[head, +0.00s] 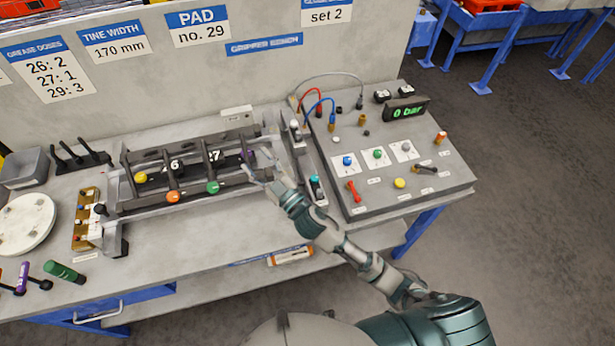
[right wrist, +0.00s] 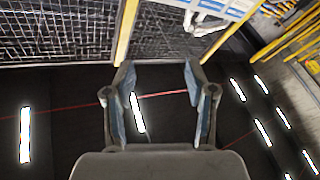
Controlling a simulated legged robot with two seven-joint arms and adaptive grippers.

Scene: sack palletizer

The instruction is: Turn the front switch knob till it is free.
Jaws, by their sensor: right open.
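I cannot tell from the pictures which is the front switch knob. My right gripper (head: 257,165) is at the rack's right end, close to the purple knob; contact cannot be made out. It is open and empty in the right wrist view (right wrist: 160,75), where no knob shows. My left gripper is not in view.
A sloped control panel (head: 375,205) with coloured knobs, cables and a "0 bar" display (head: 405,112) stands right of the rack. A round white plate (head: 25,222) and a green cylinder (head: 63,271) lie at left. The bench front (head: 190,255) is mostly clear.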

